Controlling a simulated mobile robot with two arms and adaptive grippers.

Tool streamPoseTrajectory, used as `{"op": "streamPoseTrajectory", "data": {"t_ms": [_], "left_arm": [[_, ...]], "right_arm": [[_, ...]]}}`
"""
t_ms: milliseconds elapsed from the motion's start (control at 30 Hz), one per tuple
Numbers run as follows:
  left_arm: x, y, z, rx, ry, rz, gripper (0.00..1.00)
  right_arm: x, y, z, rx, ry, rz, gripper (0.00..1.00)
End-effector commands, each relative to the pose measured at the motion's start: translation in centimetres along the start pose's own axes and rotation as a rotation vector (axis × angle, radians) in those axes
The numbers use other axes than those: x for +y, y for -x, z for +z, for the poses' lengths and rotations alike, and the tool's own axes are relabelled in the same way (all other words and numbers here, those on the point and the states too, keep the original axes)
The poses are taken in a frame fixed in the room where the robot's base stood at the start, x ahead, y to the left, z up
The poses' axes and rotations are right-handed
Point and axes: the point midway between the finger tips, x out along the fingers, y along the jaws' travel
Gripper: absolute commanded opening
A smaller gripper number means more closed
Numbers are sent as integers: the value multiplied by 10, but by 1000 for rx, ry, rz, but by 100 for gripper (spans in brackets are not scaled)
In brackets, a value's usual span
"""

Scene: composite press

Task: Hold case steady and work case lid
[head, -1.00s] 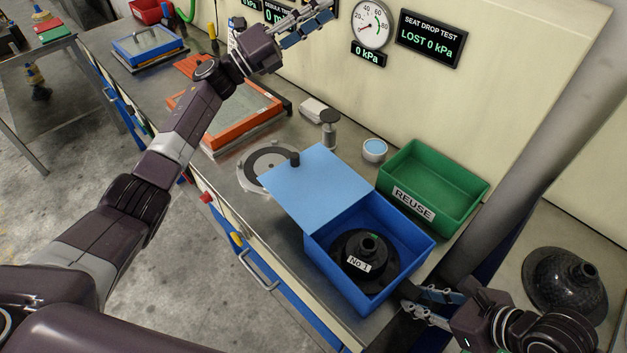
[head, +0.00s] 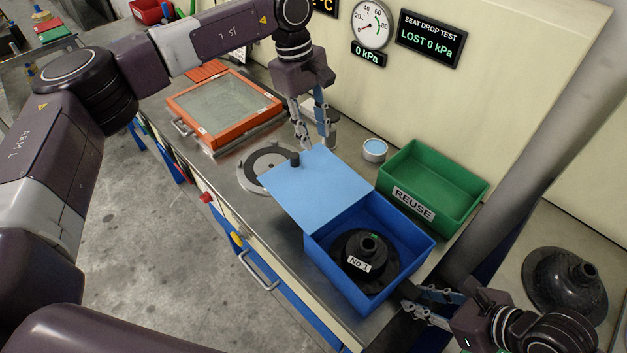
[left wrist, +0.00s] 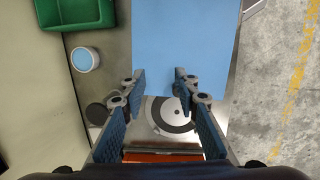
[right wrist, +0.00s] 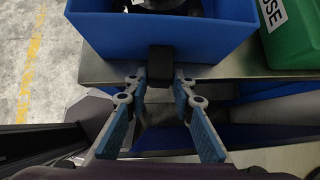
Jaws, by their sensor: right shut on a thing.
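The blue case (head: 340,279) stands on the bench with its top open. A black cup-shaped part labelled "No 1" (head: 368,246) sits inside. My left gripper (head: 316,142) is open and empty just behind the lid's far edge, near the knob; the lid also shows in the left wrist view (left wrist: 180,40). My right gripper (right wrist: 160,85) is shut on the black grip block (right wrist: 160,59) on the case's near right wall.
A green REUSE bin (head: 448,222) stands right behind the case. A round light-blue-topped pot (head: 374,150) is beside it. A grey disc plate (head: 247,171) lies partly under the lid. An orange frame (head: 222,108) lies further left. A black dome (head: 564,281) stands at right.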

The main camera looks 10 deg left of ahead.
Motion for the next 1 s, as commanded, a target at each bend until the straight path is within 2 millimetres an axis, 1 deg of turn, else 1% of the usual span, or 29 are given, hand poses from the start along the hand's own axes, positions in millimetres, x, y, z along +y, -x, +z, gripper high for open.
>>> {"op": "streamPoseTrajectory", "data": {"t_ms": [33,100,233,367,700,800,1000], "left_arm": [[-7,3,-12,54,-28,-28,29],[-15,4,-24,106,-56,-59,29],[-23,6,-36,155,-82,-90,29],[-26,-2,-40,163,-87,-99,29],[-29,-43,-45,160,-85,-98,29],[-30,-52,-46,159,-85,-96,29],[-30,-61,-48,160,-86,-95,29]], "right_arm": [[0,0,1,-1,0,-1,0],[0,0,1,-1,0,-1,0],[0,0,0,-1,0,0,0],[0,0,1,-1,1,0,0],[0,0,1,-1,1,0,0],[0,0,1,-1,0,0,0],[0,0,1,-1,0,0,0]]}}
